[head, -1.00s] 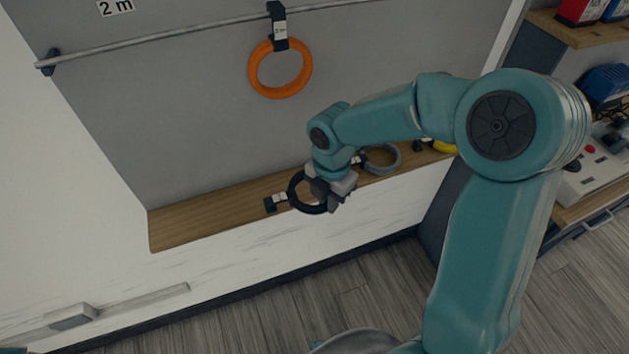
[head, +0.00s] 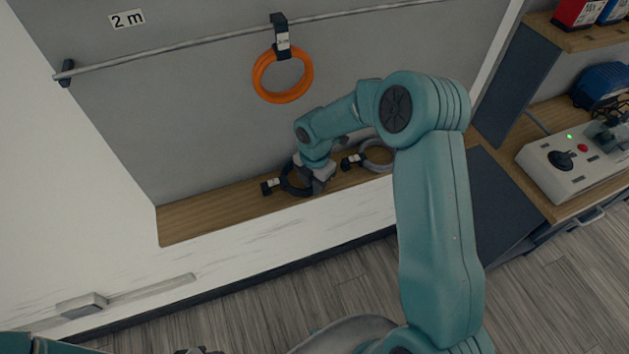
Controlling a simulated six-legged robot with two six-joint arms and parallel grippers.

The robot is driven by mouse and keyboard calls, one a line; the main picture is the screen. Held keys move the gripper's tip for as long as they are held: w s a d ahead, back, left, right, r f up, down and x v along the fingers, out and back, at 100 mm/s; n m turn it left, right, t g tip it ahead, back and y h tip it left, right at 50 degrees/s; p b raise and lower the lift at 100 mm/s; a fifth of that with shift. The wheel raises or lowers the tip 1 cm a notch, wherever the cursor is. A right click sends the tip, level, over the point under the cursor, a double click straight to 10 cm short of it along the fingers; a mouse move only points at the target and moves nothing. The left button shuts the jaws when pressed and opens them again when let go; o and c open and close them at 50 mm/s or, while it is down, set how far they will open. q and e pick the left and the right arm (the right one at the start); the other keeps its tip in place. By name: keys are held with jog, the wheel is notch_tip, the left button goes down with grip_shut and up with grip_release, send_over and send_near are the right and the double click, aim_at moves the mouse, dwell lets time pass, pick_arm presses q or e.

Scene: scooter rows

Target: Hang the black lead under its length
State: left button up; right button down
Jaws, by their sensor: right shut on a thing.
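The black lead (head: 291,188) is a coiled ring with a black hook and white tag (head: 271,186) at its left side, at the wooden ledge. My right gripper (head: 311,184) is shut on the black lead at the ring's right side and hides part of it. I cannot tell whether the ring touches the ledge. A metal rail (head: 185,45) runs across the grey panel above, with a "2 m" sign (head: 127,19) over its left part. My left gripper is not in view; only a bit of my left arm shows at the bottom left.
An orange lead (head: 282,98) hangs from the rail by a black hook. A grey lead (head: 378,155) lies on the wooden ledge (head: 185,222), right of my right gripper. The rail left of the orange lead is bare. A bench with a control box (head: 567,160) stands at the right.

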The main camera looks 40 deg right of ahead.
jog(key=shift+r, duration=0.1)
jog(key=shift+f+b, duration=0.3)
jog(key=shift+f, duration=0.05)
jog(key=c, duration=1.1)
grip_release()
jog(key=shift+c, duration=0.2)
jog(key=shift+r, duration=0.1)
jog(key=shift+s, duration=0.1)
jog(key=shift+r, duration=0.1)
